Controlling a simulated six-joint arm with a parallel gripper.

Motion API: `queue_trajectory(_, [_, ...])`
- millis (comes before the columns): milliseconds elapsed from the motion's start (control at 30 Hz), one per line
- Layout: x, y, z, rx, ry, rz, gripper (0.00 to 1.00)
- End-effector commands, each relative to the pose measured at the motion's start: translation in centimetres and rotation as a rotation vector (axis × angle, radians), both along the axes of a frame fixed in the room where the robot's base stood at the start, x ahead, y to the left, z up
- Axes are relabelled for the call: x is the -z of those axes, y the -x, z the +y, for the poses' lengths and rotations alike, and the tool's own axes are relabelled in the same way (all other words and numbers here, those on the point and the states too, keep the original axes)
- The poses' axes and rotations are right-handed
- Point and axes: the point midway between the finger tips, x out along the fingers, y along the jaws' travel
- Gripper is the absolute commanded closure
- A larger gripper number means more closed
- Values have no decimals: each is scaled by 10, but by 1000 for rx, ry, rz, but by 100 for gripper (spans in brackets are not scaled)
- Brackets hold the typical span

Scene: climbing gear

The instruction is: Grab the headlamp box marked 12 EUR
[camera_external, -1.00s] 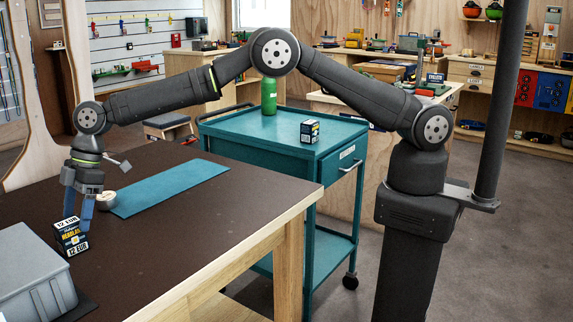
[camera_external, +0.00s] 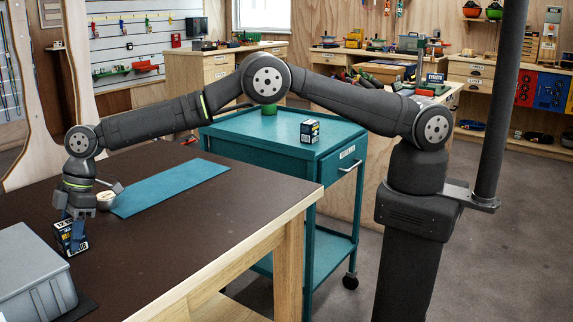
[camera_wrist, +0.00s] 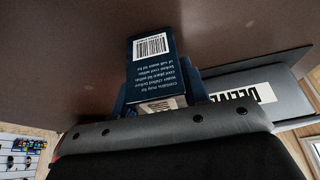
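The dark headlamp box (camera_external: 68,228) stands on the brown table just behind the grey bin. Its top edge carries a pale price label, now partly covered by my gripper. My gripper (camera_external: 74,234) is lowered over the box, with its blue fingers at the box's sides. In the wrist view the box (camera_wrist: 150,68) shows a dark blue face with a barcode and small print, between the two fingers (camera_wrist: 158,95). Whether the fingers press on it cannot be told. A similar small box (camera_external: 310,131) stands on the teal cart; its price is not readable.
The grey bin (camera_external: 30,272) is close in front of the box; its white label (camera_wrist: 245,98) shows in the wrist view. A small round tin (camera_external: 106,200) is beside my wrist, near the teal mat (camera_external: 170,187). The table's right part is clear.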

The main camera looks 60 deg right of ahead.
Motion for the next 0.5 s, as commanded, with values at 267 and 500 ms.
queue_trajectory(267, [-1,0,0,0,-1,0,84])
queue_trajectory(500, [-9,0,0,-1,-2,-1,84])
